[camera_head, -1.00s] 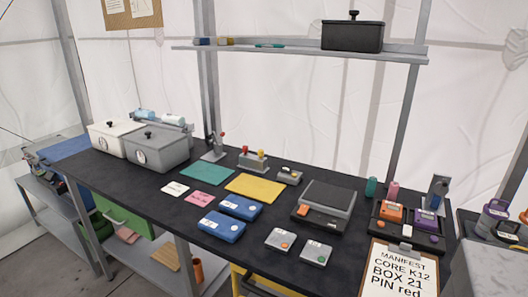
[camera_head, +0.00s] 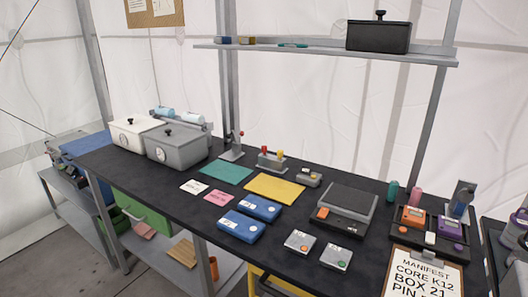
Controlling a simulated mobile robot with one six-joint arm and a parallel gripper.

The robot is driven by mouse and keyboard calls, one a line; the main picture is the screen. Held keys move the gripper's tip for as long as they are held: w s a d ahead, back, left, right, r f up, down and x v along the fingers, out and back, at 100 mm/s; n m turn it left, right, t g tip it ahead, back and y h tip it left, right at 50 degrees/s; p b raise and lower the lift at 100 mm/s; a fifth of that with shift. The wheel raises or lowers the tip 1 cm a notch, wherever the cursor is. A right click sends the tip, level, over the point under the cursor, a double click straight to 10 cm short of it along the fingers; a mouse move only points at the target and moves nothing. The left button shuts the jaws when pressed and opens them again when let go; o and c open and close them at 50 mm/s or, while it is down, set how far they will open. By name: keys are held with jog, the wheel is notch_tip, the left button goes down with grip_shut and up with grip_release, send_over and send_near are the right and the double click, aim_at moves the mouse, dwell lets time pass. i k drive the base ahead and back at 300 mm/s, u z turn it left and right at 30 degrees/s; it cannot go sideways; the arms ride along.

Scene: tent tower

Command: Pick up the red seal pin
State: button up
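A small grey holder (camera_head: 270,163) stands toward the back middle of the dark bench. My gripper is not in view.
A grey stand with a red knob (camera_head: 233,148) is left of the holder. A green mat (camera_head: 226,172) and yellow mat (camera_head: 273,188) lie in front. A shelf (camera_head: 320,52) hangs above.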

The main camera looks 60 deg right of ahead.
aim_at(264, 147)
jog(key=u, duration=0.05)
jog(key=i, duration=1)
jog(key=z, duration=0.05)
